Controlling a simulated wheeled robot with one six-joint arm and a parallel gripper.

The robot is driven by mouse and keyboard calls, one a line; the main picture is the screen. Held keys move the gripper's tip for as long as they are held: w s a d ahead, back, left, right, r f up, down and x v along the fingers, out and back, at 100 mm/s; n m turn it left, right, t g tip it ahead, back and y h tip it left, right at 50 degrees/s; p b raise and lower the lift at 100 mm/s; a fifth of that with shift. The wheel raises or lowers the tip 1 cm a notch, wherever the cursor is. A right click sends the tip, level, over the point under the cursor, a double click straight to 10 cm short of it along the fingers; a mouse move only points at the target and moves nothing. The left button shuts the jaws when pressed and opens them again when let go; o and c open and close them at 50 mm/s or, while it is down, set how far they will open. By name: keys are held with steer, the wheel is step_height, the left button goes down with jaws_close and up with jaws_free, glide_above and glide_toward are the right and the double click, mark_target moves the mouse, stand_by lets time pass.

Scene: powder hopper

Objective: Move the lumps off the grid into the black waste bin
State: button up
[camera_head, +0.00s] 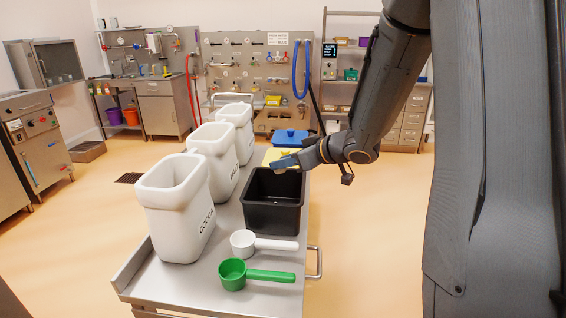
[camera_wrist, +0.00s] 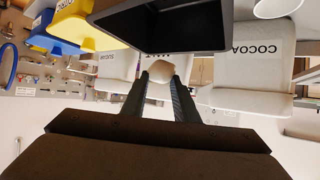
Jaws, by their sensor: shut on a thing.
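The black waste bin (camera_head: 273,218) stands on the steel cart, its mouth facing up. My gripper (camera_head: 282,163) is above the bin's far rim, reaching in from the right. In the wrist view my gripper (camera_wrist: 161,76) is shut on a pale tan lump (camera_wrist: 159,90), held between the two fingertips. The black bin also shows in the wrist view (camera_wrist: 165,48), close to the held lump. The bin's floor is dark, and I cannot tell what lies in it. The grid and any other lumps are not in view.
White containers stand along the cart's left, the nearest marked COCOA (camera_head: 172,205). Yellow (camera_head: 274,156) and blue (camera_head: 291,138) bins are behind the black one. A white scoop (camera_head: 243,243) and a green scoop (camera_head: 233,275) lie in front. The floor right of the cart is clear.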

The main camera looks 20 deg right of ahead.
steer(key=o, duration=1.1)
steer(key=v, duration=0.8)
